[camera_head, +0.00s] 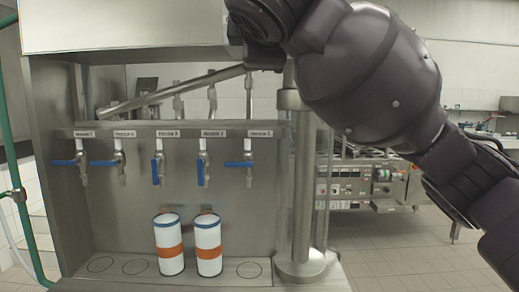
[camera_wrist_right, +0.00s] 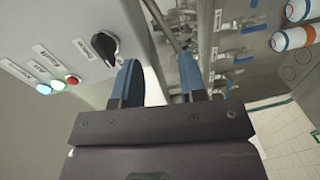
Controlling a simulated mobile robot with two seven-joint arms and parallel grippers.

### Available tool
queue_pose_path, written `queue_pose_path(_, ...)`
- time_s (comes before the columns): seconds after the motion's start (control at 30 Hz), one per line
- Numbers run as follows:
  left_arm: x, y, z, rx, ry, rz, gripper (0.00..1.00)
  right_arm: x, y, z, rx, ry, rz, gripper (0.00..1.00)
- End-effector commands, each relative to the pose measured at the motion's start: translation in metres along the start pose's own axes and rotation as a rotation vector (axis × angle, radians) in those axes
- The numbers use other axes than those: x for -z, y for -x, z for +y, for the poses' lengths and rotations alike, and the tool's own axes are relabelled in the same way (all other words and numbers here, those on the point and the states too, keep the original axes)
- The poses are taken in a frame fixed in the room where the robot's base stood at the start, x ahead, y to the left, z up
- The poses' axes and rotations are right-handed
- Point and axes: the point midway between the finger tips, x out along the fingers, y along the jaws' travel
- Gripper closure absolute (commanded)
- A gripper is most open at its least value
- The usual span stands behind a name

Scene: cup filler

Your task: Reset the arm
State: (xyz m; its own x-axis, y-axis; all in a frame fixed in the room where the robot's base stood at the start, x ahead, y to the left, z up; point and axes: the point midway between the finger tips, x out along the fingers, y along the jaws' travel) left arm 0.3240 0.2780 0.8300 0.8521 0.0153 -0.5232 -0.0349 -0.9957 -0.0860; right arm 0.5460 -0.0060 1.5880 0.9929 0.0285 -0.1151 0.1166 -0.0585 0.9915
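My right arm (camera_head: 385,75) reaches in from the right across the upper part of the head view, in front of the filler. Its gripper is outside the head view or hidden behind the arm. In the right wrist view my right gripper (camera_wrist_right: 160,78) has its two dark blue fingers well apart with nothing between them. The fingertips are beside the black knob (camera_wrist_right: 104,47) on the control panel (camera_wrist_right: 60,25); I cannot tell whether they touch anything. The panel has lit green and white buttons and a red button (camera_wrist_right: 72,80). My left gripper is not in view.
The steel filler has a row of blue-handled taps (camera_head: 157,165). Under two middle taps, a left cup (camera_head: 168,235) and a right cup (camera_head: 208,235) stand upright; their insides are hidden. A vertical steel column (camera_head: 303,190) stands at the right. The floor (camera_head: 420,250) at right is clear.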

Motion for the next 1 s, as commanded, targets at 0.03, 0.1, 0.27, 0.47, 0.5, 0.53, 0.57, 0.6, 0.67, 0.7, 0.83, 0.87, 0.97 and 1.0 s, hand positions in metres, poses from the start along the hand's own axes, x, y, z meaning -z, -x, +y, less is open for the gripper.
queue_pose_path(0.03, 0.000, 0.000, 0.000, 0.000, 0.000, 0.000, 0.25, -0.006, -0.013, -0.024, 0.041, -0.023, 0.004, 0.62)
queue_pose_path(0.1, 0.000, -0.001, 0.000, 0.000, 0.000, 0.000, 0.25, -0.014, -0.026, -0.049, 0.084, -0.058, 0.009, 0.62)
queue_pose_path(0.27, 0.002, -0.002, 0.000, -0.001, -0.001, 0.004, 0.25, -0.032, -0.049, -0.110, 0.180, -0.143, 0.013, 0.62)
queue_pose_path(0.47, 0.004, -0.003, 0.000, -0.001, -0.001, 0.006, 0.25, -0.057, -0.066, -0.185, 0.294, -0.259, 0.002, 0.62)
queue_pose_path(0.5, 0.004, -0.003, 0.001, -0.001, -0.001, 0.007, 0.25, -0.063, -0.068, -0.200, 0.316, -0.284, -0.003, 0.62)
queue_pose_path(0.53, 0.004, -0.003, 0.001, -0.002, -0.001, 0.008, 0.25, -0.067, -0.069, -0.211, 0.332, -0.304, -0.007, 0.62)
queue_pose_path(0.57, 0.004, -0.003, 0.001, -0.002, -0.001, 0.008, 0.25, -0.071, -0.070, -0.222, 0.348, -0.322, -0.012, 0.62)
queue_pose_path(0.6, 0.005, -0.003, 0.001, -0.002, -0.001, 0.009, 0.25, -0.076, -0.071, -0.237, 0.369, -0.347, -0.018, 0.62)
queue_pose_path(0.67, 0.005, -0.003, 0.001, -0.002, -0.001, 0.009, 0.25, -0.085, -0.071, -0.259, 0.400, -0.387, -0.028, 0.62)
queue_pose_path(0.7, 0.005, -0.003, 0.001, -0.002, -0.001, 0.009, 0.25, -0.091, -0.071, -0.274, 0.421, -0.412, -0.038, 0.62)
queue_pose_path(0.83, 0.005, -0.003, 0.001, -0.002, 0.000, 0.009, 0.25, -0.110, -0.067, -0.321, 0.484, -0.499, -0.072, 0.62)
queue_pose_path(0.87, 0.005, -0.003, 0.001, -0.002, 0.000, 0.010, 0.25, -0.114, -0.066, -0.332, 0.498, -0.519, -0.081, 0.62)
queue_pose_path(0.97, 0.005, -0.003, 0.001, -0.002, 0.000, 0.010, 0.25, -0.129, -0.058, -0.367, 0.544, -0.587, -0.114, 0.62)
queue_pose_path(1.0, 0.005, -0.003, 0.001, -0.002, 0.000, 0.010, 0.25, -0.135, -0.054, -0.380, 0.561, -0.614, -0.129, 0.62)
